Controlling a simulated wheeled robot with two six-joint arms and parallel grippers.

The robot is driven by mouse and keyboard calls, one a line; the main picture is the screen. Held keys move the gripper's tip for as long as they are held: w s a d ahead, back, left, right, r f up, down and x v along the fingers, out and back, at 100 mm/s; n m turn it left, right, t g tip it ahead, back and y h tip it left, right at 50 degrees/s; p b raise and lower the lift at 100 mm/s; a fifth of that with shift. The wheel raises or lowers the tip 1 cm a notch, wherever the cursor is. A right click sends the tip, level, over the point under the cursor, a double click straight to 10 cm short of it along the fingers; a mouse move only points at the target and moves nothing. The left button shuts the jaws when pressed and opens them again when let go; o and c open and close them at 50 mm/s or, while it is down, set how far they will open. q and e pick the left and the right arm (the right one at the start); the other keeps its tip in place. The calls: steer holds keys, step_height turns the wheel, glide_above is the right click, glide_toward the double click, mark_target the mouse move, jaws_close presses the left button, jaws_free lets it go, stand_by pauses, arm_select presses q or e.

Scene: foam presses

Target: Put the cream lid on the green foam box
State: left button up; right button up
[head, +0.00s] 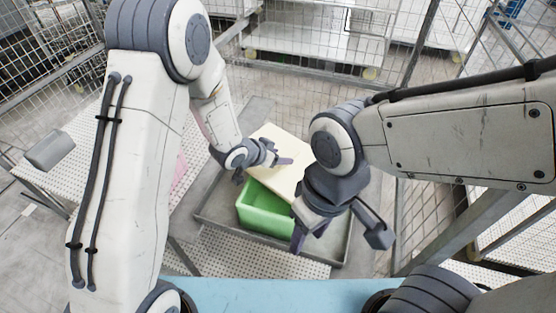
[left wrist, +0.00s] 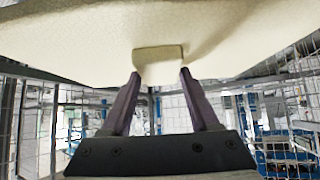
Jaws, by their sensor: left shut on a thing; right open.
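The cream lid (head: 280,176) is in the middle of the head view, over the far part of the green foam box (head: 265,222). The near part of the box is uncovered, and its hollow inside shows. My left gripper (head: 268,158) is shut on the lid. In the left wrist view its two fingers (left wrist: 158,80) pinch a small block-like grip on the cream lid (left wrist: 75,40), which spans the top of the picture. My right gripper (head: 338,240) is open and empty, with its fingers spread at the box's right. Whether the lid touches the box I cannot tell.
The box stands in a grey tray (head: 213,222) with a raised rim. A pink thing (head: 180,170) lies left of it, mostly behind my left arm. White perforated tables (head: 90,150) and wire mesh fences surround the area. A light blue surface (head: 265,292) is at the front.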

arm_select(q)
steer(key=shift+w+a+f, duration=0.2)
steer(key=shift+a, duration=0.05)
step_height(320, 180, down, 4)
steer(key=shift+r+p, duration=0.2)
steer(key=shift+p, duration=0.45)
steer(key=shift+f, duration=0.2)
steer(key=shift+f, duration=0.2)
steer(key=o, duration=1.3)
steer(key=shift+o, duration=0.2)
